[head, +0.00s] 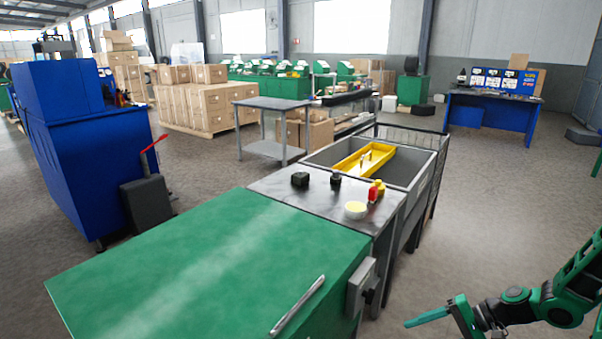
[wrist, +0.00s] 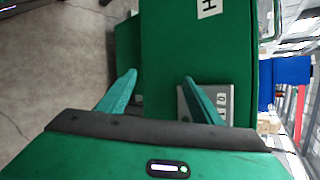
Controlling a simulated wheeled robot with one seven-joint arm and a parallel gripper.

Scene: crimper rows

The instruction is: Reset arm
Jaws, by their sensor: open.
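My gripper (head: 442,316) is at the lower right in the head view, on my green arm, beside the green machine and over the floor. In the wrist view its two green fingers (wrist: 158,92) are spread apart, with nothing between them. They point towards the side of a green cabinet (wrist: 190,45), which has a white label with a letter H and a grey panel with buttons. I cannot tell the exact gap to the cabinet. In the head view only part of my arm shows, cut by the right edge.
A green-topped machine (head: 190,270) with a grey switch box (head: 361,287) stands left of my gripper. Behind it is a grey table (head: 275,185) with small items, then a sink holding a yellow tray (head: 350,172). Open floor (head: 490,210) lies to the right, before a blue workbench (head: 490,112).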

